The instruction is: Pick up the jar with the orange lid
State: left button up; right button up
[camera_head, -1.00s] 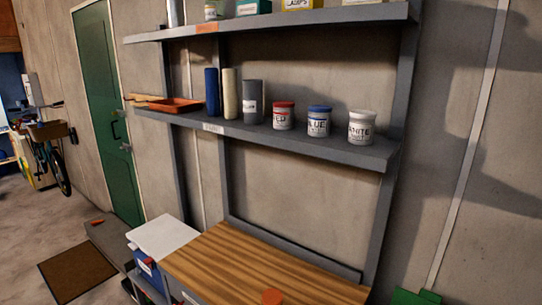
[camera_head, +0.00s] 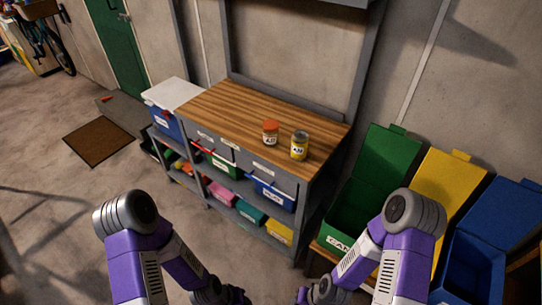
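The jar with the orange lid (camera_head: 270,134) stands upright on the wooden top of the workbench (camera_head: 222,105), near its right front part. A yellow can (camera_head: 299,146) with a grey top stands just to its right, a small gap apart. My two purple arms come in from the bottom of the head view, well short of the bench. Dark parts at the ends of both arms show at the bottom edge, but the fingertips are cut off or too small to make out. Neither arm is near the jar.
Below the benchtop are shelves with several bins, such as a yellow one (camera_head: 279,231). Open green (camera_head: 372,185), yellow (camera_head: 445,182) and blue (camera_head: 497,225) bins stand right of the bench. A white-lidded blue box (camera_head: 172,93) stands at its left.

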aim_at(270, 129)
jog(key=z, duration=0.45)
jog(key=k, duration=0.25)
jog(key=u, duration=1.7)
jog(key=i, duration=0.95)
jog(key=z, duration=0.6)
jog(key=i, duration=0.75)
jog(key=z, duration=0.8)
